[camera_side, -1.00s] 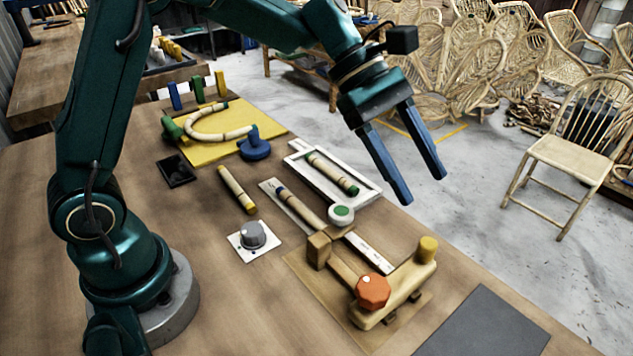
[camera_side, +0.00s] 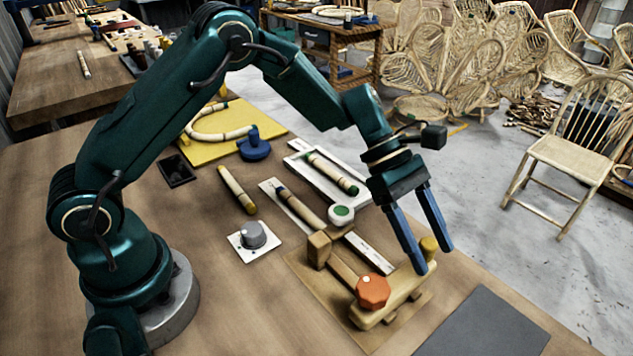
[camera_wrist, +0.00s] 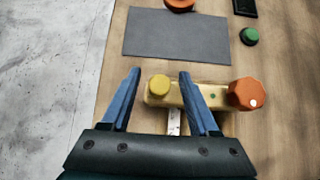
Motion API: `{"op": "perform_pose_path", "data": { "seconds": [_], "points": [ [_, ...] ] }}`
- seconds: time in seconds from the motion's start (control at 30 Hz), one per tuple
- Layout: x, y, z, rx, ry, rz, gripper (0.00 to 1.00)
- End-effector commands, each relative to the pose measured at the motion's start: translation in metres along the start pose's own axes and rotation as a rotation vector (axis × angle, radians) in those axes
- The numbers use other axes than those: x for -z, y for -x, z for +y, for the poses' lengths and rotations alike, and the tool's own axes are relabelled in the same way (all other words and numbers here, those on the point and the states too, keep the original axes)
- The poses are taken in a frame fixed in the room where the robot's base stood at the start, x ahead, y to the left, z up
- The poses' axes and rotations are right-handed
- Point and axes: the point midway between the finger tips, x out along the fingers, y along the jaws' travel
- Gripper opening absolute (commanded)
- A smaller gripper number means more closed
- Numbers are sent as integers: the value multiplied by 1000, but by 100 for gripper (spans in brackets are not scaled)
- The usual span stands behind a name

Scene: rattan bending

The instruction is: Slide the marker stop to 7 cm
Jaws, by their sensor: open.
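My gripper (camera_side: 434,260) is open and empty, pointing down, with its fingers beside the yellow peg (camera_side: 429,246) in the side view. In the wrist view my gripper (camera_wrist: 159,73) has the yellow peg (camera_wrist: 159,86) between its finger lines; I cannot tell the height gap. The peg stands on a pale wooden bar (camera_side: 392,296) that also carries an orange knob (camera_side: 372,291). A white scale strip (camera_side: 369,251) runs up to the bar; its end shows in the wrist view (camera_wrist: 174,122). A wooden block (camera_side: 319,249) sits beside the strip. I cannot tell which part is the marker stop.
A white disc with a green top (camera_side: 341,214) and a white tray (camera_side: 309,174) holding a rattan piece lie behind. A grey dial (camera_side: 253,235) is at left. A dark grey mat (camera_side: 486,325) lies clear at the front right, near the table edge.

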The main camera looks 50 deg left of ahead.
Motion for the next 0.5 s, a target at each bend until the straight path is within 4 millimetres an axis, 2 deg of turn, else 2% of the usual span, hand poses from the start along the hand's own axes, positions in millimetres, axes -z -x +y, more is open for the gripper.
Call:
{"op": "perform_pose_path", "data": {
  "seconds": [0.1,0.13,0.27,0.3,0.5],
  "points": [
    [0,0,0,0,0,0,61],
    [0,0,0,0,0,0,57],
    [0,0,0,0,-1,0,7],
    [0,0,0,0,-1,0,0],
    [0,0,0,1,-1,-1,0]
  ]
}}
